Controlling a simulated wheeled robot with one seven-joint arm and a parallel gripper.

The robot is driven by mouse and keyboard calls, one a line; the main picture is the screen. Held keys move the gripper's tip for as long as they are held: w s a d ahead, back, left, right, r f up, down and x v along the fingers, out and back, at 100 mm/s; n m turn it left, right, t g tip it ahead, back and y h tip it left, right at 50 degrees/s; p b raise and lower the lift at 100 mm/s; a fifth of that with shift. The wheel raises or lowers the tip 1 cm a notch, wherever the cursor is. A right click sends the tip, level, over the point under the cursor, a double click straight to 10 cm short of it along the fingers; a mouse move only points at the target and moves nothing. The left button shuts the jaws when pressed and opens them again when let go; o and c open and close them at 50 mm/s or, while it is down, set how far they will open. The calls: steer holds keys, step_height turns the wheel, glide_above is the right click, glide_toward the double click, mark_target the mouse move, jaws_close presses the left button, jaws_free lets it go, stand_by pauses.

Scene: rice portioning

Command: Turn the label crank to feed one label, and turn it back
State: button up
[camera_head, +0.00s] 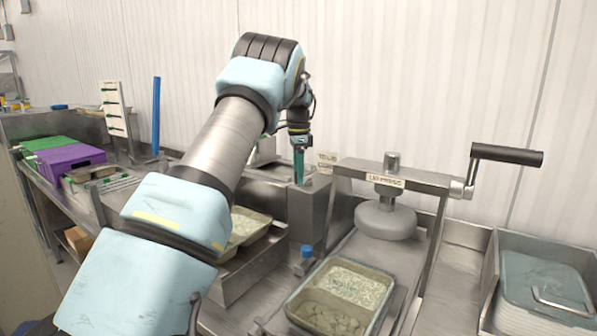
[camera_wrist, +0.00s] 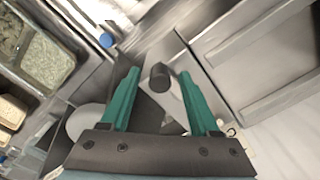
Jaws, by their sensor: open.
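My gripper (camera_head: 299,180) is in the back middle of the head view, pointing down over a grey metal box (camera_head: 307,215). In the wrist view, its two green fingers (camera_wrist: 158,73) are spread apart. A dark round knob (camera_wrist: 160,78), seemingly the label crank's handle, shows between the fingertips, with gaps on both sides. I cannot tell whether the knob is at fingertip depth or lower. The crank's arm is not clear, and the crank cannot be made out in the head view behind my gripper.
The lid press (camera_head: 385,222) with its own black-handled crank (camera_head: 507,154) stands right of my gripper. A filled tray (camera_head: 340,297) lies in front of it. A blue-capped bottle (camera_head: 306,253) stands near the box. A bin of lids (camera_head: 545,285) is at far right.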

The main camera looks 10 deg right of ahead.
steer(key=shift+f, duration=0.15)
jaws_close()
stand_by(0.4)
